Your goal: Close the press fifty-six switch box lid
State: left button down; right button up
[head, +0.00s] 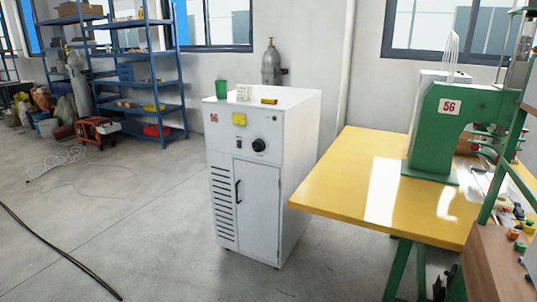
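A white cabinet (261,175) marked with a red 56 stands on the floor near the middle. On its upper front is a small yellow box (239,119), perhaps the switch box; it is too small to tell whether a lid on it is open. A black knob (259,145) sits to its lower right. The cabinet's lower door (258,215), with a black handle (237,192), looks shut. A green press (440,130), also marked 56, stands on a yellow table (345,180) to the right. Neither of my grippers is in view.
A green cup (221,89) and small items stand on the cabinet. Blue shelves (155,80) and a red-orange machine (99,131) are at the back left. A black cable (60,252) crosses the floor. The floor before the cabinet is mostly clear.

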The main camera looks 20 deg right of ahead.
aim_at(449, 279)
jog(key=i+z, duration=0.2)
jog(key=z, duration=0.25)
jog(key=i+j+z, duration=0.15)
jog(key=z, duration=0.35)
jog(key=i+j+z, duration=0.2)
jog(key=z, duration=0.25)
jog(key=i+j+z, duration=0.2)
jog(key=z, duration=0.3)
jog(key=i+j+z, duration=0.1)
jog(key=j+z, duration=0.35)
jog(key=l, duration=0.1)
